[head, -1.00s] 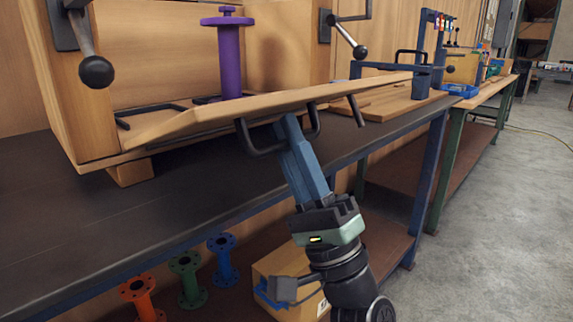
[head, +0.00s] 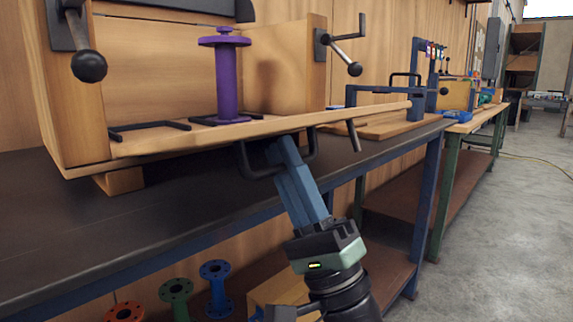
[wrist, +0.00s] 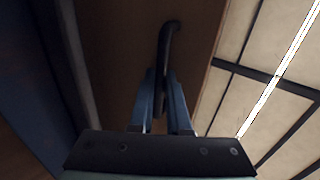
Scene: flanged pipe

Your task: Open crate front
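The crate (head: 75,110) is wooden and stands on the dark bench. Its front panel (head: 250,132) is swung down and sticks out over the bench edge, close to level with the crate floor. A purple flanged pipe (head: 226,80) stands upright inside. My gripper (head: 275,150) reaches up from below to the black handle (head: 245,160) on the panel's underside. In the wrist view, the fingers (wrist: 164,100) are closed on either side of the dark handle (wrist: 168,45). The fingertips are partly hidden by the handle and panel in the head view.
Clamp levers with black knobs (head: 88,65) sit on both sides of the crate opening. The bench top (head: 60,220) is clear at left. Orange, green and blue flanged pipes (head: 215,285) stand on the lower shelf. Open floor (head: 500,240) lies at right.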

